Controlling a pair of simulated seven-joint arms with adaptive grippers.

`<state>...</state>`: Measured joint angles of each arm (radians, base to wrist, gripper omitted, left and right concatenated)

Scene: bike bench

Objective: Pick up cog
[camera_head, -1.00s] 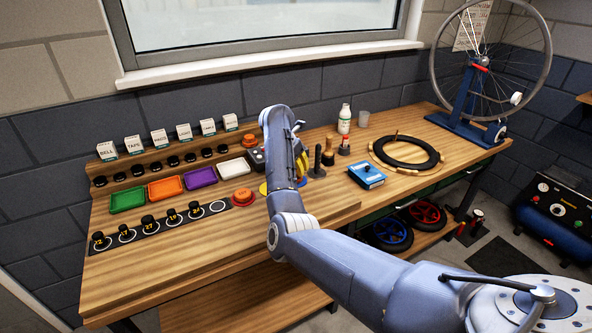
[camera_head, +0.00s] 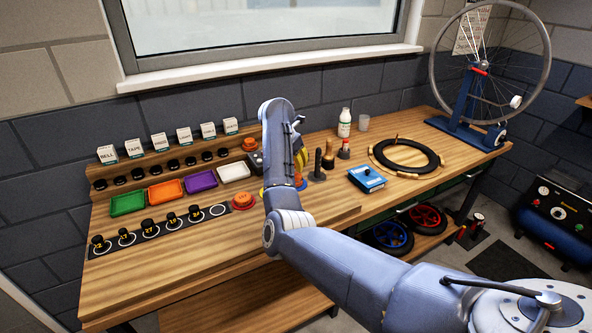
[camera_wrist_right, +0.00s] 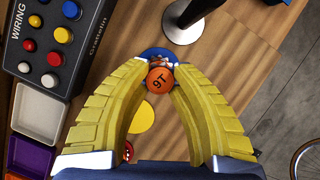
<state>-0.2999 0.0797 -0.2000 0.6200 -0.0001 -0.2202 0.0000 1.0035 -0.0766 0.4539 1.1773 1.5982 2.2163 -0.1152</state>
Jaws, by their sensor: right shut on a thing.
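An orange cog (camera_wrist_right: 158,80) marked "9T" is between the yellow fingertips of my right gripper (camera_wrist_right: 160,79) in the right wrist view. The fingers are shut on it. In the head view my right gripper (camera_head: 300,158) hangs over the bench behind my forearm, with only part of its yellow fingers showing and a bit of orange below them. A blue disc (camera_wrist_right: 158,54) and a yellow disc (camera_wrist_right: 142,116) lie on the bench under the gripper. My left gripper is not in view.
The dark button box (camera_wrist_right: 52,40) and a white tray (camera_wrist_right: 38,112) are on the left in the wrist view. A dark post on a round base (camera_wrist_right: 183,22) stands close by. A blue box (camera_head: 367,177) and black ring (camera_head: 408,154) lie to the right. The bench front is clear.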

